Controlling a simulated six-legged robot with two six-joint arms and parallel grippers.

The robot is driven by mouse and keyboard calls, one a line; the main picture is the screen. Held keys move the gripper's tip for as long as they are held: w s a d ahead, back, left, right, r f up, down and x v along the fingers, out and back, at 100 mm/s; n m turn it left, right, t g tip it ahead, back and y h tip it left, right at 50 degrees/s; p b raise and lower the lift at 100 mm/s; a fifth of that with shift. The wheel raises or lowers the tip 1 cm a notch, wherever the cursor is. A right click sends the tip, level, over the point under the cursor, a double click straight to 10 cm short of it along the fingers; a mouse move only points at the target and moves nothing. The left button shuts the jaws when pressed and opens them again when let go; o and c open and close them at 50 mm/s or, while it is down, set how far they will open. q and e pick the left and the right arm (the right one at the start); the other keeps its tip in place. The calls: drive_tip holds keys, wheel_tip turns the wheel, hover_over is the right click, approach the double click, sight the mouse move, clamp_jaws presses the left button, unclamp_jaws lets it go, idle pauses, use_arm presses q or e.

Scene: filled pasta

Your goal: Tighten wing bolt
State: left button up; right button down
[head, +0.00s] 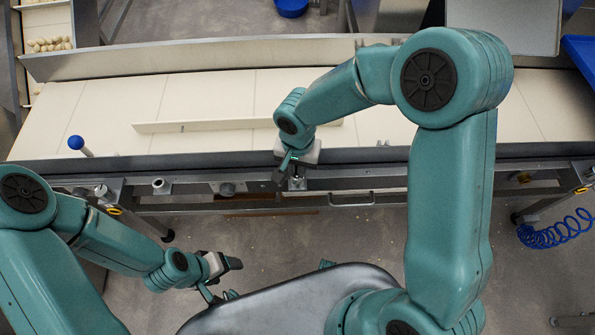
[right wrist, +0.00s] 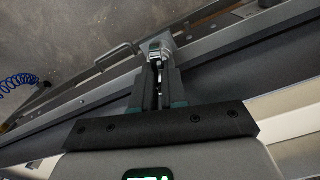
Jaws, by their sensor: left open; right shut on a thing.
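My right gripper (head: 285,172) reaches down at the front edge of the conveyor, over a small metal bracket (head: 298,184) on the side rail. In the right wrist view the two dark fingers of my right gripper (right wrist: 158,68) are close together on the wing bolt (right wrist: 160,47), a small bright metal part at the bracket. The fingers and the small size hide most of its shape, and I cannot tell how far it is screwed in. My left gripper (head: 225,277) is open and empty, low in front of the conveyor and away from the bolt.
A pale conveyor belt (head: 100,110) runs across, with a thin guide bar (head: 215,125) lying along it. A blue ball knob (head: 76,142) stands at the front left edge. A coiled blue hose (head: 550,233) hangs at right. Filled pasta (head: 50,44) lies at upper left.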

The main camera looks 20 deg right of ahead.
drive_tip(key=m+b, duration=0.3)
drive_tip(key=f+m+b, duration=0.1)
drive_tip(key=m+b, duration=0.2)
drive_tip(key=b, duration=0.1)
drive_tip(key=shift+f+m, duration=0.15)
drive_tip(key=shift+m, duration=0.25)
drive_tip(key=c, duration=1.4)
unclamp_jaws()
drive_tip(key=shift+r+m+p, duration=0.3)
drive_tip(key=shift+r+p, duration=0.1)
drive_tip(key=shift+r, duration=0.15)
use_arm(q)
wheel_tip(320, 180, down, 7)
drive_tip(key=shift+f, duration=0.15)
use_arm(e)
drive_tip(key=o, duration=0.5)
drive_tip(key=shift+o, duration=0.2)
drive_tip(key=shift+r, duration=0.15)
drive_tip(key=shift+r+p, duration=2.45)
drive_tip(key=shift+r, duration=0.95)
use_arm(q)
wheel_tip(320, 180, up, 5)
drive_tip(key=shift+f, duration=0.2)
wheel_tip(320, 180, up, 3)
drive_tip(key=shift+f+p, duration=0.2)
drive_tip(key=shift+p, duration=1.05)
use_arm(e)
wheel_tip(320, 180, up, 16)
drive_tip(key=shift+r, duration=0.15)
